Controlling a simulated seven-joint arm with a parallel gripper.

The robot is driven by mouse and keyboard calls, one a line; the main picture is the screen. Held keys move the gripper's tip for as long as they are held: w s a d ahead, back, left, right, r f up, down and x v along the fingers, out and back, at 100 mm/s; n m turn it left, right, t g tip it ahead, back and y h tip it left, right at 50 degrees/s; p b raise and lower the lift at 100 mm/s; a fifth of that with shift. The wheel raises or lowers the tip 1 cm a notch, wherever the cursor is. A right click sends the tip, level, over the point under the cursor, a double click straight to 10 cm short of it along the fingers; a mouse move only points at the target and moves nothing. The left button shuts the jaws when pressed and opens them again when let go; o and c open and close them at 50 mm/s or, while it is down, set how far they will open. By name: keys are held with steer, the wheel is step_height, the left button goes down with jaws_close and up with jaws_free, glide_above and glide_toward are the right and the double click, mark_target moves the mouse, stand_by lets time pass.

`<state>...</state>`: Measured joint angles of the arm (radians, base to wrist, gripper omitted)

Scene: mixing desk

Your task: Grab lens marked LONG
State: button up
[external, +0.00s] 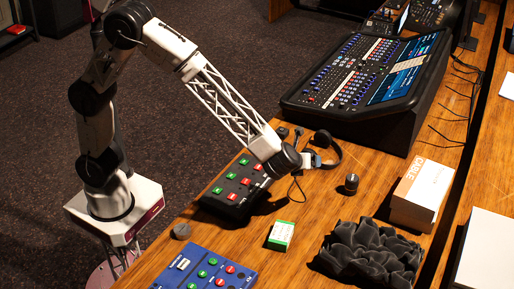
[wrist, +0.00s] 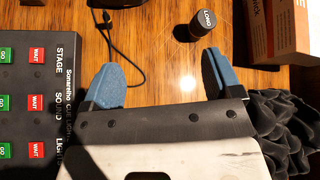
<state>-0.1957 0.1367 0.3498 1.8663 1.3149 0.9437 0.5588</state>
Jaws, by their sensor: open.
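The lens marked LONG (wrist: 203,24) is a small dark cylinder with white lettering on its top. It stands on the wooden desk in the wrist view, just beyond my right fingertip. In the external view, a dark cylinder (external: 351,184) that appears to be this lens stands left of the cardboard box.
A cable box (external: 422,194) stands right of the lens. Crumpled dark cloth (external: 370,255) lies in front. Headphones (external: 326,144) lie behind my gripper. A black button panel (external: 236,187), blue button panel (external: 205,268), green-white box (external: 281,236) and another dark cylinder (external: 181,231) are nearby.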

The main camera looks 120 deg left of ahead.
mark_target(349, 182)
steer(key=w+a+f+m, duration=0.2)
steer(key=w+f, duration=0.1)
steer(key=f, duration=0.1)
steer(key=w+a+f+m+t+y, duration=0.1)
steer(key=w+a+f+m, duration=0.1)
steer(key=w+a+f, duration=0.1)
steer(key=w+a+f+m+t+y, duration=0.1)
steer(key=w+a+f+m, duration=0.1)
steer(key=w+f, duration=0.3)
steer(key=shift+w+a+f, duration=0.1)
steer(key=shift+w+a, duration=0.05)
steer(key=shift+a, duration=0.55)
steer(key=shift+x, duration=1.25)
steer(key=shift+a, duration=0.1)
steer(key=shift+x, duration=2.55)
steer(key=shift+w, duration=0.1)
steer(key=shift+c, duration=0.4)
steer(key=c, duration=1.1)
